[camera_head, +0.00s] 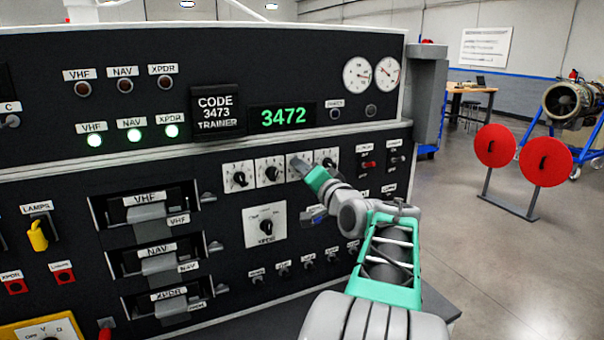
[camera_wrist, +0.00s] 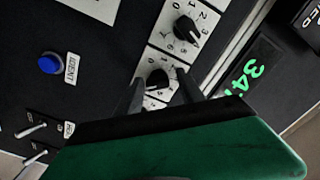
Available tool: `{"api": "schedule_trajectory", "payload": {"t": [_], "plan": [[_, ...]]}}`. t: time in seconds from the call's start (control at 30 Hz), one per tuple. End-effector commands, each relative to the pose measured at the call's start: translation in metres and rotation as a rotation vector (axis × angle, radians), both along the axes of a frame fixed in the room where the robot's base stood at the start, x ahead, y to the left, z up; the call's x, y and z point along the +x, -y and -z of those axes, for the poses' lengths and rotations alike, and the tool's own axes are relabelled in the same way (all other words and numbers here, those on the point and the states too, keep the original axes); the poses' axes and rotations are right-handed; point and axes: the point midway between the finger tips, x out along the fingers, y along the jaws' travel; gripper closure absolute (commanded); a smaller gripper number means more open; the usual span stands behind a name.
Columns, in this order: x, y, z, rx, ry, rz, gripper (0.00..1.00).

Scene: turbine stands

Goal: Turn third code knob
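The row of code knobs runs along the panel below the green display. In the head view, the first knob (camera_head: 239,178), second knob (camera_head: 271,172) and fourth knob (camera_head: 327,160) show as black knobs on white dials. My gripper (camera_head: 301,165) covers most of the third dial. In the wrist view, a black knob (camera_wrist: 157,79), which looks like the third, sits between the two fingers of my gripper (camera_wrist: 161,90), with gaps beside it. The second knob (camera_wrist: 187,28) is above it. The display (camera_head: 283,116) reads 3472; a sign (camera_head: 214,112) reads CODE 3473 TRAINER.
The XPDR selector knob (camera_head: 266,225) is below the row. A blue IDENT button (camera_wrist: 48,63) lies close to the dials in the wrist view. Small switches (camera_head: 368,164) stand right of the row. Open floor (camera_head: 500,265) lies to the right, with red discs on a stand (camera_head: 545,161).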

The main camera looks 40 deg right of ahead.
Motion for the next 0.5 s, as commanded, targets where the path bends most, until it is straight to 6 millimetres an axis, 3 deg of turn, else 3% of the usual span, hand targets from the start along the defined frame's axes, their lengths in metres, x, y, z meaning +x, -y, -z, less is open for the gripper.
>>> {"api": "schedule_trajectory", "payload": {"t": [0.33,0.5], "plan": [[-0.005,0.003,0.001,-0.001,-0.001,0.008,0.47],[-0.031,-0.003,0.002,-0.002,0.000,0.014,0.47]]}}
